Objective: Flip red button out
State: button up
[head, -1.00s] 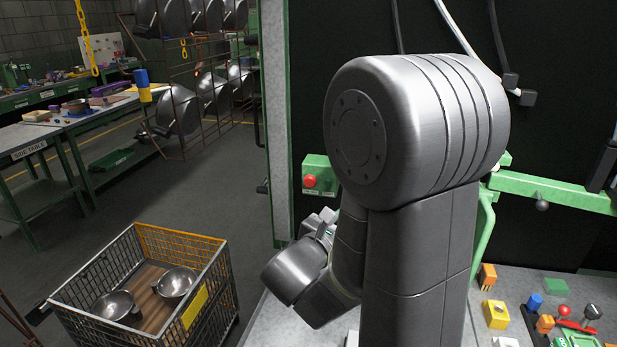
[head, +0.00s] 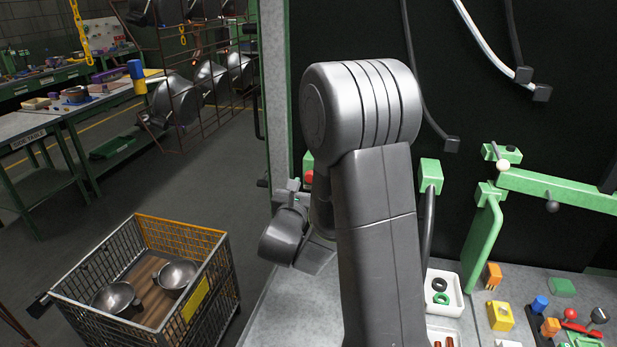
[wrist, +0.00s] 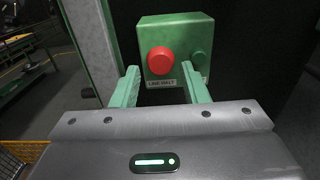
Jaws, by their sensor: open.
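The red button (wrist: 160,60) is a round red knob on the front of a green box (wrist: 176,28), above a label that appears to read "LINE HALT". In the head view only a sliver of the red button (head: 309,177) shows beside my arm, and my fingers are hard to make out.
A grey-green post (head: 284,110) stands left of the dark panel. A wire basket (head: 217,284) with two metal bowls stands on the floor at left. Green clamps (head: 555,190) and small coloured parts on the workbench (head: 471,325) lie to the right.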

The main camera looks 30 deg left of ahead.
aim_at(310, 178)
jog(key=shift+x, duration=1.5)
jog(key=shift+c, duration=0.2)
grip_shut()
jog(key=shift+s+d+f+b, duration=0.1)
jog(key=shift+s+f+b, duration=0.05)
jog(key=shift+s+b, duration=0.3)
jog(key=shift+s+d+b, duration=0.15)
jog(key=shift+s+b, duration=0.2)
jog(key=shift+b, duration=0.1)
